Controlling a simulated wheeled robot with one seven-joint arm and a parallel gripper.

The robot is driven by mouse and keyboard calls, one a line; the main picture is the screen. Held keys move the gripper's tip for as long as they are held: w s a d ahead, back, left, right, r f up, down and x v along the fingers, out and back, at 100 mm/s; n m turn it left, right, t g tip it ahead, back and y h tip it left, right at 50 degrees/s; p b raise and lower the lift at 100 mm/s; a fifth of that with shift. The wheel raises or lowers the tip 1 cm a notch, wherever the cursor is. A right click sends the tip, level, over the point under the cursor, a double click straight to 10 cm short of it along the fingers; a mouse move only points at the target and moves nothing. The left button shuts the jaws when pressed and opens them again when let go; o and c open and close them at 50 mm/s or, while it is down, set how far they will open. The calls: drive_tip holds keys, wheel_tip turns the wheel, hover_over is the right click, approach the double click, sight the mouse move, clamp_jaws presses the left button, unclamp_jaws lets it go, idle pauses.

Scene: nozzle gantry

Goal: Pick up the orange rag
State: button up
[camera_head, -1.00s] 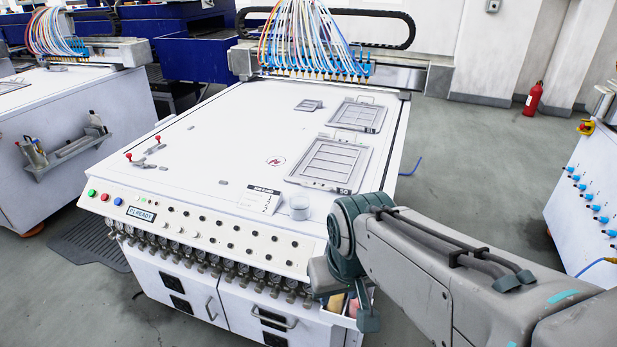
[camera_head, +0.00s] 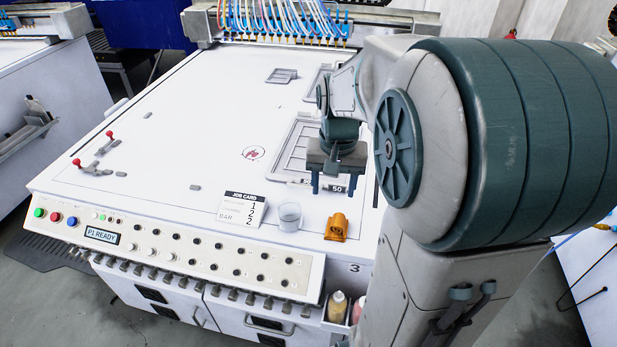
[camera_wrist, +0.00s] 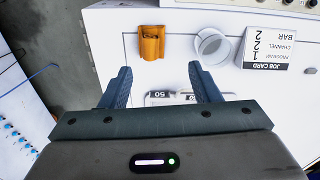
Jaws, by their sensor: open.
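The orange rag (camera_head: 337,228) lies folded on the white machine top near its front right corner, just right of a clear cup. It also shows in the wrist view (camera_wrist: 152,42), near the top, beyond my fingertips and close to the table's edge. My gripper (camera_head: 329,184) is open and empty, above the frame marked 50 and behind the rag in the head view. In the wrist view my two fingers (camera_wrist: 160,84) are spread apart, and the rag is not between them.
The clear cup (camera_head: 290,216) stands beside the rag, with a job card (camera_head: 242,209) left of it. A framed tray (camera_head: 297,150) lies under my gripper. Bottles (camera_head: 337,305) sit in a holder at the front right. The table's left half is mostly clear.

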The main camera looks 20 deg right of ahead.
drive_tip(key=w+d+m, duration=0.1)
drive_tip(key=w+d, duration=0.1)
drive_tip(key=d, duration=0.1)
hover_over(338, 219)
drive_tip(key=shift+g, duration=0.3)
wheel_tip(338, 219, down, 9)
drive_tip(key=shift+w+d+r, duration=0.1)
drive_tip(key=shift+w+d, duration=0.05)
drive_tip(key=shift+a+f+p, duration=0.2)
drive_tip(key=shift+f+p, duration=0.4)
drive_tip(key=shift+f, duration=2.15)
drive_tip(key=c, duration=1.1)
